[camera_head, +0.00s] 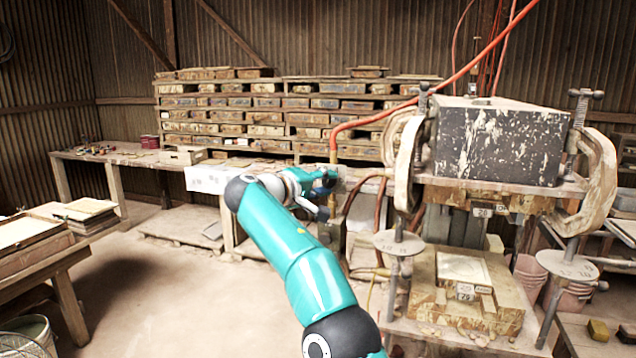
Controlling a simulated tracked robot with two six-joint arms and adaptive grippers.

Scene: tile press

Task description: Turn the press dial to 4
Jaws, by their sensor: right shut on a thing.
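The press (500,145) stands at the right, with a dark, paint-chipped block on top and clamps at its sides. My right arm reaches up from the bottom middle. My right gripper (326,186) is in front of a long white box (207,180) beside the press. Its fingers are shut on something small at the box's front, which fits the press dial. The dial's face and numbers are hidden by the gripper or too small to read, so its setting cannot be told. My left gripper is not in view.
An orange hose (395,107) runs above the gripper to the press. Stacked tile shelves (270,110) line the back wall. A wooden bench (110,156) stands at the left back. A mould block (425,300) lies low on the press.

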